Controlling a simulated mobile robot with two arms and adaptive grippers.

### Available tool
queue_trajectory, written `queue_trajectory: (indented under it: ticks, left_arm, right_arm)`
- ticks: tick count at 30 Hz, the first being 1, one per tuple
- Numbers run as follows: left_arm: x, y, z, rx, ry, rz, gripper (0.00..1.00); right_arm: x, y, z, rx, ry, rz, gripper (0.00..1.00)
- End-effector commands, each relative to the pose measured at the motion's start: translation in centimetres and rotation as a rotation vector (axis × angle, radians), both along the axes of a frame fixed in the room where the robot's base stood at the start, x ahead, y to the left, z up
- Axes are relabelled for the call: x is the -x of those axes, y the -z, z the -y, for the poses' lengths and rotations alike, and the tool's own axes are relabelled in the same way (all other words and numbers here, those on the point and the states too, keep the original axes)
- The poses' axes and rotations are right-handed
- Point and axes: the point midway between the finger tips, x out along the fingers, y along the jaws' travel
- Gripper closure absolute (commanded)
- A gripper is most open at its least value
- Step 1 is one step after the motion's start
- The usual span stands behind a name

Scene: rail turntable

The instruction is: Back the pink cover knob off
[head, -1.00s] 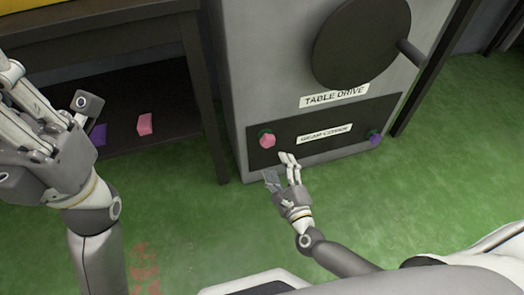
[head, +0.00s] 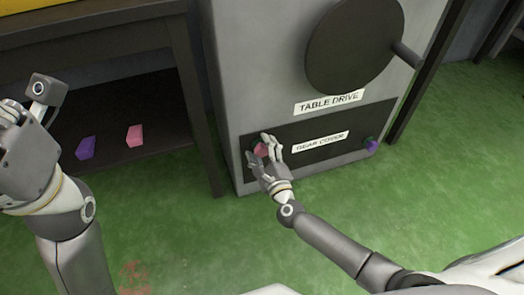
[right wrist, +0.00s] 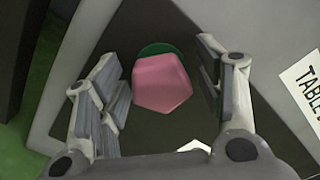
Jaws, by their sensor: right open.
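The pink cover knob (head: 261,150) sits at the left end of the dark gear cover (head: 316,150), low on the grey cabinet. In the right wrist view the faceted pink knob (right wrist: 162,83) shows in front of a green base (right wrist: 156,49). My right gripper (head: 262,150) is open, with its fingers on both sides of the knob. In the right wrist view gaps show between the knob and the fingers. A purple knob (head: 371,146) sits at the cover's right end. My left gripper (head: 22,110) is at the left edge, partly cut off; its fingertips are not clear.
A round dark wheel (head: 353,45) with a handle (head: 405,53) stands out above the "TABLE DRIVE" label (head: 329,102). A dark shelf at left (head: 110,165) holds a pink block (head: 134,135) and a purple block (head: 86,148). Green floor (head: 200,240) is open in front.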

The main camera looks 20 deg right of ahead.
Motion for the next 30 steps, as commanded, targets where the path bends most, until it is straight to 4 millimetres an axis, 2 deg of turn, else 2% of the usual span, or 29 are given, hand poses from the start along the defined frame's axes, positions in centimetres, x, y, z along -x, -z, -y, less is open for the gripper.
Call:
queue_trajectory:
  ticks: [6,15,23,30]
  left_arm:
    - [0.01,-0.04,0.01,0.0,0.0,0.0,1.0]
    - [0.0,-0.03,0.02,0.0,0.001,0.0,1.0]
    - [0.03,-0.28,0.0,0.0,0.001,0.002,1.0]
    - [-0.25,-0.3,-0.14,0.007,0.003,-0.019,1.0]
  right_arm:
    - [0.0,0.0,-0.01,0.0,0.0,0.0,0.4]
    - [0.02,0.01,-0.01,0.0,0.0,0.0,0.78]
    - [0.03,-0.05,-0.01,0.024,0.0,-0.001,0.79]
    - [0.04,-0.15,-0.05,0.14,0.0,0.002,0.79]
